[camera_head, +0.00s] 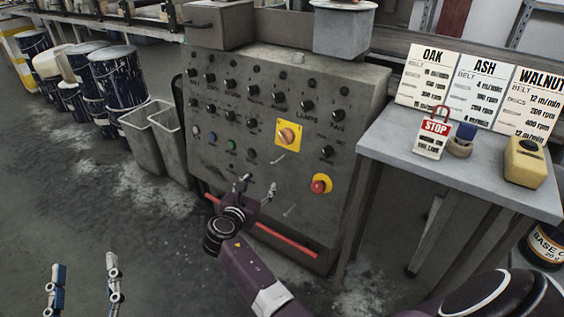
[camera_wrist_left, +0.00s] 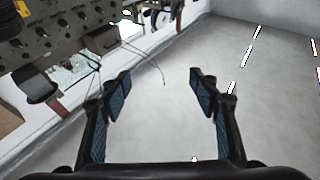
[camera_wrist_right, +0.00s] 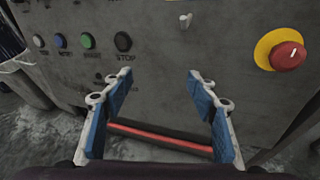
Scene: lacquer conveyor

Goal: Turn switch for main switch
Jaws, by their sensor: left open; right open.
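The main switch (camera_head: 287,136) is an orange rotary knob on a square yellow plate, on the right half of the grey control panel (camera_head: 225,168). My right gripper (camera_head: 256,188) is open and empty in front of the lower panel, below the switch and apart from it. In the right wrist view its open fingers (camera_wrist_right: 160,85) point at the lower panel, and the switch is not visible there. My left gripper (camera_head: 85,275) is open and empty at the lower left, over the floor, far from the panel. It also shows open in the left wrist view (camera_wrist_left: 158,82).
A red emergency stop button (camera_head: 320,185) on yellow sits below right of the switch. A red bar (camera_head: 285,240) runs along the panel's base. Right of the panel, a table (camera_head: 400,150) holds signs and a STOP tag (camera_head: 432,135). Bins (camera_head: 150,135) and drums stand left.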

